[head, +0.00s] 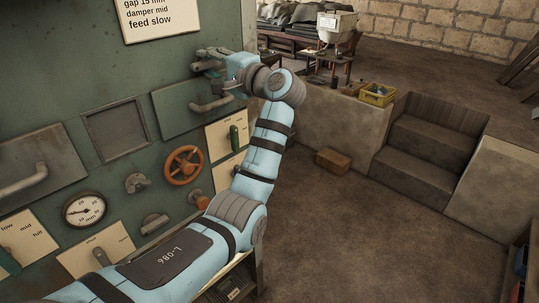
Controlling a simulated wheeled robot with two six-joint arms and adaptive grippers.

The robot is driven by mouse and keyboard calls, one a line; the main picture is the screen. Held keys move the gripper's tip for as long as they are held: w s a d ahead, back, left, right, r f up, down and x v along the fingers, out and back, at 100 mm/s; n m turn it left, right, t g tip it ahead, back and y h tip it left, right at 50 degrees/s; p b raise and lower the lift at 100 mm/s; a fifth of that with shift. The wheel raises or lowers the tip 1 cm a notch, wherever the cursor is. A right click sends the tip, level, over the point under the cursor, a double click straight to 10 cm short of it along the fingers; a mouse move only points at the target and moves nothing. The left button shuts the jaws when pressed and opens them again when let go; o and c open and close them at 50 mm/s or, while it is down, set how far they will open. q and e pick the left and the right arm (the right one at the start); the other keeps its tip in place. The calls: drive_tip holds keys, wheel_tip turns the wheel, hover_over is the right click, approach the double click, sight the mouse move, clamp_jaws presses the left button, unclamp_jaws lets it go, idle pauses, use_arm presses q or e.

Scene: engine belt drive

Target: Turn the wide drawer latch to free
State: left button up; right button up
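My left arm crosses the view from the bottom left, and its gripper (207,60) is at the upper edge of the green panel, above a wide green front (176,112) with a bar handle (210,104). The gripper's fingers are small and partly merge with the grey fittings there, so I cannot tell whether they are open or touch anything. No part is clearly readable as the wide drawer latch; it may be hidden by the gripper. Small grey fittings sit lower on the panel, one at mid-height (137,182) and one below it (155,222). My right gripper is out of view.
The panel also carries an orange handwheel (184,165), a round gauge (84,209), a left front with a handle (28,181) and a lever plate (228,135). A wooden box (333,162) lies by the stone ledge. Steps (425,142) stand right; the floor between is clear.

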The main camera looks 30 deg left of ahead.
use_arm(q)
drive_tip(key=n, duration=0.3)
drive_tip(key=shift+n, duration=0.3)
drive_tip(key=s+d+n+b, duration=0.2)
drive_tip(key=d+n+b, duration=0.3)
drive_tip(key=d, duration=0.2)
drive_tip(key=s+d+n+b, duration=0.3)
drive_tip(key=d+n+b, duration=0.2)
drive_tip(key=d, duration=0.2)
drive_tip(key=w+f+m+t+h+b, duration=0.1)
drive_tip(key=w+f+m, duration=0.3)
drive_tip(key=f, duration=0.9)
drive_tip(key=w+d+f+m+t+h+b, duration=0.1)
drive_tip(key=w+f+m+h, duration=0.3)
drive_tip(key=f, duration=0.9)
drive_tip(key=w+d+f+m+t+h+b, duration=0.1)
drive_tip(key=w+f+m, duration=0.3)
drive_tip(key=f, duration=1)
drive_tip(key=shift+w+t+h, duration=0.8)
drive_tip(key=shift+w+t, duration=0.05)
drive_tip(key=shift+t, duration=0.05)
